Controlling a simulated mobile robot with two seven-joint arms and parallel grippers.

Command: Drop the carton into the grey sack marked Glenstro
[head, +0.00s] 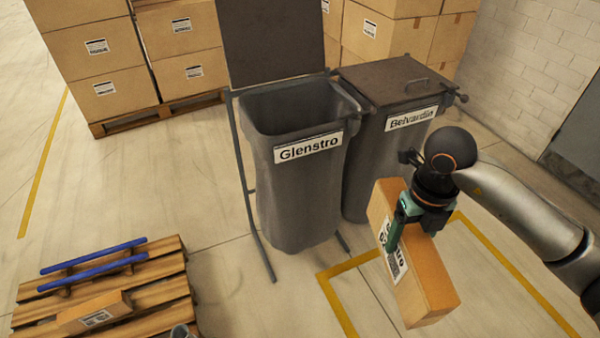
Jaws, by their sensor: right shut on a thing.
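The carton (424,279) is a brown box with a white label, partly hidden by the gripper, that seems to read Glenstro. My right gripper (408,222) is shut on it and holds it tilted, in front of and to the right of the sacks. The grey sack marked Glenstro (300,195) hangs in a frame with its lid raised and its mouth open. The carton is apart from it. My left gripper does not show.
A grey sack marked Belvardin (365,170) stands right of Glenstro with its lid shut. A wooden pallet (160,275) at lower left bears blue bars (95,262) and a small carton (95,311). Stacked cartons (110,50) stand behind. A brick wall (540,60) is at right.

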